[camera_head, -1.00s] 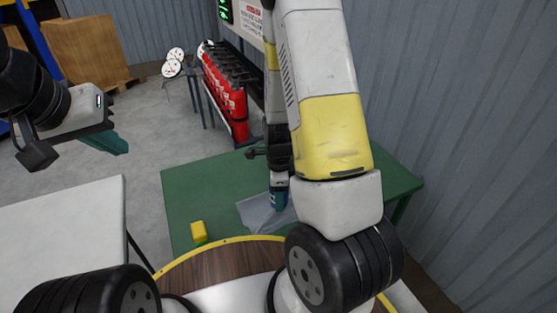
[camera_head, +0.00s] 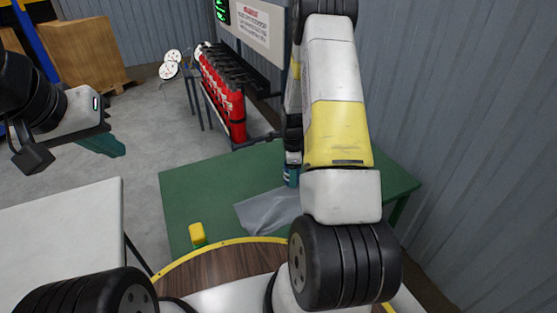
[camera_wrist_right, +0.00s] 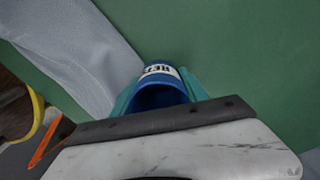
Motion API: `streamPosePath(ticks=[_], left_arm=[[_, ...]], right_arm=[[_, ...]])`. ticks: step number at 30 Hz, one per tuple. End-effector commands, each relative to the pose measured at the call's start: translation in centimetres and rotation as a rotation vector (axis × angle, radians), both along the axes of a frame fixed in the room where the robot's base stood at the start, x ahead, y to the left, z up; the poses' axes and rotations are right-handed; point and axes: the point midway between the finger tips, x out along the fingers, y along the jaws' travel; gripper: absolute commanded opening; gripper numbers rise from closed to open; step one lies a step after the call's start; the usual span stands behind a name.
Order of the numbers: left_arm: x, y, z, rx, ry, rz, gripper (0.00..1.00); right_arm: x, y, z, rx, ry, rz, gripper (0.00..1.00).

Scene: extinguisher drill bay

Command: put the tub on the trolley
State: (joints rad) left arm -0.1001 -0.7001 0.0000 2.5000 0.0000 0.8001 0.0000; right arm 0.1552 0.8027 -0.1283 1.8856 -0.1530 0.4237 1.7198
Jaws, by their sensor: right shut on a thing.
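The tub (camera_wrist_right: 163,80) is blue with a white lettered label and shows between the teal fingers of my right gripper (camera_wrist_right: 160,92), which is shut on it. In the head view the blue tub (camera_head: 291,176) is mostly hidden behind my right arm, over the green table's right half. My left gripper (camera_head: 103,146) is at the upper left, away from the tables; its teal fingers are seen edge-on, so I cannot tell if they are apart. A white-topped surface (camera_head: 60,235) stands at the lower left; I cannot tell whether it is the trolley.
The green table (camera_head: 200,190) carries a grey cloth (camera_head: 265,213) and a yellow block (camera_head: 197,235). Red extinguishers (camera_head: 225,100) stand in a rack behind it. A corrugated wall (camera_head: 450,120) is close on the right. The white top is bare where visible.

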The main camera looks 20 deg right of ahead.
Motion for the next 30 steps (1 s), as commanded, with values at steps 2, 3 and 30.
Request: streamPosePath(ticks=[2, 3, 30], left_arm=[[0.0, 0.0, 0.0, 0.0, 0.0, 0.0, 0.0], [0.0, 0.0, 0.0, 0.0, 0.0, 0.0, 0.0], [0.0, 0.0, 0.0, 0.0, 0.0, 0.0, 0.0]], right_arm=[[0.0, -0.1, -0.7, 0.0, 0.001, -0.001, 0.04], [0.0, 0.0, -0.8, 0.0, -0.001, -0.002, 0.04], [-0.5, 0.0, -2.3, 0.001, 0.008, -0.002, 0.73]])
